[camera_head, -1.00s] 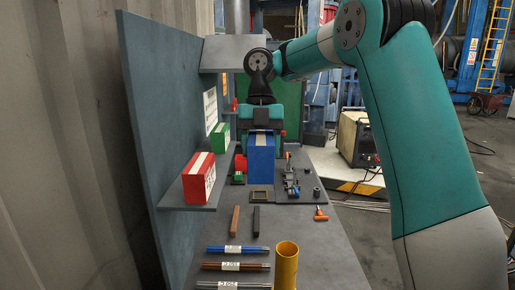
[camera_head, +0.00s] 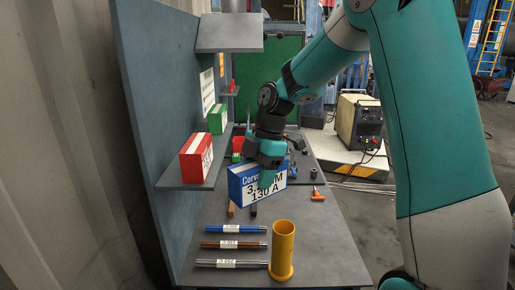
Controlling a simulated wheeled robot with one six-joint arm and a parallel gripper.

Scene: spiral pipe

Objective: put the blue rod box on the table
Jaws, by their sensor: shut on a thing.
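The blue rod box (camera_head: 243,186) is blue with a white printed label and is held slightly tilted over the table, left of the picture's middle. My gripper (camera_head: 268,172) is shut on the box, with a finger across its label side. The grey table (camera_head: 220,215) runs below it. I cannot tell whether the box's lower edge touches the table; it partly covers two small bars, one brown and one dark.
A yellow tube (camera_head: 282,250) stands upright at the front right. Blue, brown and grey rod bundles (camera_head: 235,244) lie left of it. A red box (camera_head: 196,158) and a green box (camera_head: 218,119) stand on the left shelf. An orange-handled tool (camera_head: 317,194) lies at the right edge.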

